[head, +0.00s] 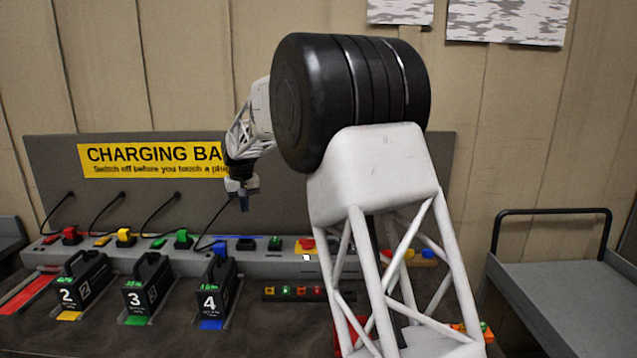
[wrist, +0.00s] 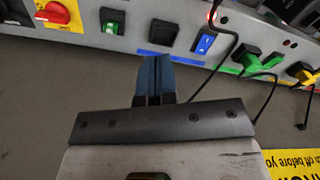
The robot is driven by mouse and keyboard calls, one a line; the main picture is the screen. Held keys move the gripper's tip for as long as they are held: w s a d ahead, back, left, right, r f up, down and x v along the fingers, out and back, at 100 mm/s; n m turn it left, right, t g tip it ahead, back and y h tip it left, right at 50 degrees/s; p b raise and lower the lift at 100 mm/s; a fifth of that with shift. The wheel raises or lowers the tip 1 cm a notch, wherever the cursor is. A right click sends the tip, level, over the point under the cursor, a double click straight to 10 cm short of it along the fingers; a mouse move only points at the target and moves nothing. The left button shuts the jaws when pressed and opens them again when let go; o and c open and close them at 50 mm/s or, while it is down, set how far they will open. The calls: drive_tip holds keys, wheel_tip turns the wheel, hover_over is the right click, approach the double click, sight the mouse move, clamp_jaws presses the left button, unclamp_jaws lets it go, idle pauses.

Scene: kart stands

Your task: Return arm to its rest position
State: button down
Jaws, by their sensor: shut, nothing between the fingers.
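My gripper (head: 243,196) hangs in the air in front of the charging board, above the bench and up and to the right of battery 4. In the wrist view its two blue fingers (wrist: 153,80) are together with nothing between them. My arm rises from the right of the head view and bends toward the board, hiding part of the sign and the right part of the bench.
Black batteries 2 (head: 82,285), 3 (head: 148,290) and 4 (head: 216,289) stand on the bench. Behind them a grey socket strip (wrist: 125,18) carries coloured plugs, switches and a red knob (wrist: 55,13). Black cables loop from the board (head: 50,150). A grey cart (head: 560,285) stands at right.

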drive_tip(key=s+d+r+m, duration=0.1)
drive_tip(key=s+d+r, duration=0.3)
drive_tip(key=s+d, duration=0.5)
drive_tip(key=s+d+r+m+t, duration=0.1)
drive_tip(key=s+d+r, duration=0.2)
drive_tip(key=s+d, duration=0.55)
drive_tip(key=s+d+r+m, duration=0.1)
drive_tip(key=s+d+r, duration=0.3)
drive_tip(key=s+d, duration=0.55)
drive_tip(key=s+d+f, duration=0.3)
drive_tip(key=s+d, duration=0.1)
drive_tip(key=s, duration=0.6)
drive_tip(key=s+d+f+m, duration=0.1)
drive_tip(key=s+d+f, duration=0.2)
drive_tip(key=s, duration=0.8)
drive_tip(key=s+d+f+m+t, duration=0.1)
drive_tip(key=s+d+f, duration=0.3)
drive_tip(key=s+d, duration=0.3)
drive_tip(key=s, duration=0.3)
drive_tip(key=shift+s+d, duration=0.2)
drive_tip(key=shift+s, duration=0.2)
